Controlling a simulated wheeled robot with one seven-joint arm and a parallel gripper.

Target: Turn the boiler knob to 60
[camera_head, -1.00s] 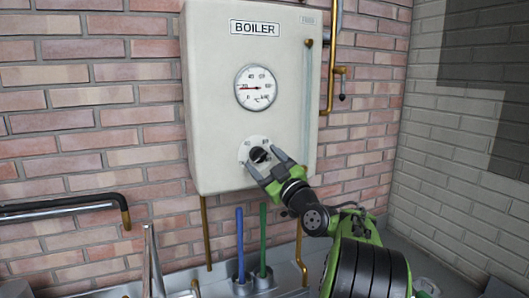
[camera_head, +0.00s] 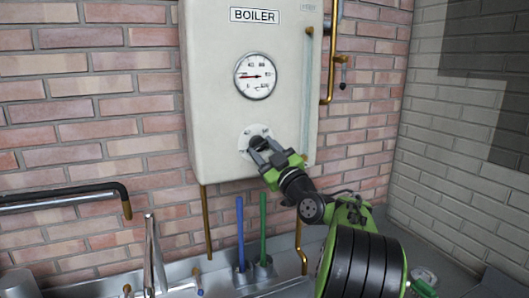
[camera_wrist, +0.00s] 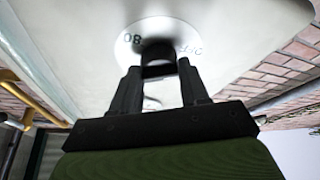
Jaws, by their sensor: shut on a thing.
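The white boiler (camera_head: 215,130) hangs on the brick wall, with a round gauge (camera_head: 255,76) whose red needle points left; its exact reading is too small to tell. Below it is a round white dial plate (camera_head: 245,138) with a dark knob (camera_head: 257,142). My gripper (camera_head: 263,152) is shut on the knob, coming from the lower right. In the wrist view, the two dark fingers of my gripper (camera_wrist: 158,72) flank the black knob (camera_wrist: 158,52). The knob's pointer is hidden.
A copper pipe (camera_head: 331,60) with a small valve runs beside the boiler's right side. Blue (camera_head: 240,232) and green (camera_head: 263,225) rods stand below it, near a copper pipe (camera_head: 206,220). A black-covered pipe (camera_head: 70,197) is at left.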

